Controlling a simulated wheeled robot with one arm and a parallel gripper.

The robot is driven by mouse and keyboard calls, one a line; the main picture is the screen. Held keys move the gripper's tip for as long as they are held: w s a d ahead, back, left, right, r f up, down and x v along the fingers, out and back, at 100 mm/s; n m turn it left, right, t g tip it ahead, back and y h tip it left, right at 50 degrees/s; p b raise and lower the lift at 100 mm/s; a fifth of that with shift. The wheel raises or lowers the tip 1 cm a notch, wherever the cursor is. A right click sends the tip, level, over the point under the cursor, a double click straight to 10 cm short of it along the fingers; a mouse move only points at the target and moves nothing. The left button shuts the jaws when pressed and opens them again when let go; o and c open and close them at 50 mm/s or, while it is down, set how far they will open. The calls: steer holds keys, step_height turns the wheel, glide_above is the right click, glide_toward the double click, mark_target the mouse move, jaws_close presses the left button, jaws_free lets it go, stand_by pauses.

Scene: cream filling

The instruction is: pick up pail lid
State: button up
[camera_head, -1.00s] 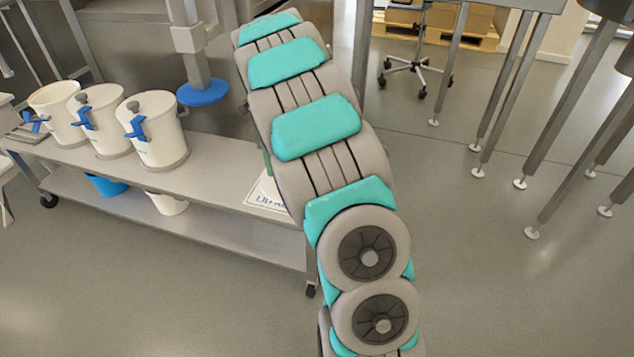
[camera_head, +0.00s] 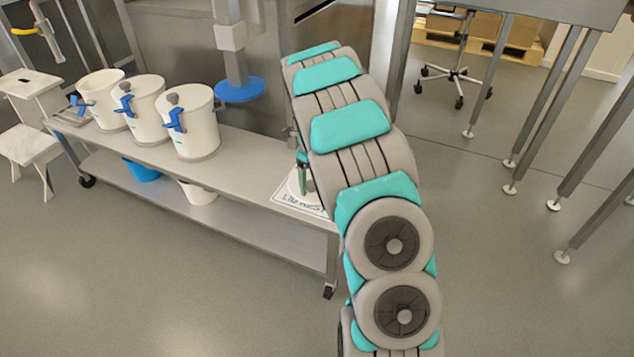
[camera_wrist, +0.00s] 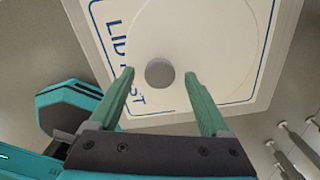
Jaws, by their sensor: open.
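The pail lid (camera_wrist: 190,45) is a white disc with a round grey knob (camera_wrist: 159,73) in its middle. It lies on a white mat (camera_wrist: 112,62) with a blue border and blue lettering. In the wrist view my gripper (camera_wrist: 159,84) is open, with one green finger on each side of the knob and a gap to both. I cannot tell how far the fingertips are above the lid. In the head view the lid (camera_head: 294,184) is mostly hidden behind my arm, and a green finger shows beside it on the mat (camera_head: 297,203).
Several white pails with blue taps stand on the metal cart (camera_head: 245,160), such as the nearest pail (camera_head: 197,135). A blue disc (camera_head: 240,90) on a post is behind the cart. White step stools (camera_head: 30,150) stand at left. Metal table legs (camera_head: 540,110) stand at right.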

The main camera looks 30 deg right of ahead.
jaws_close()
stand_by(0.6)
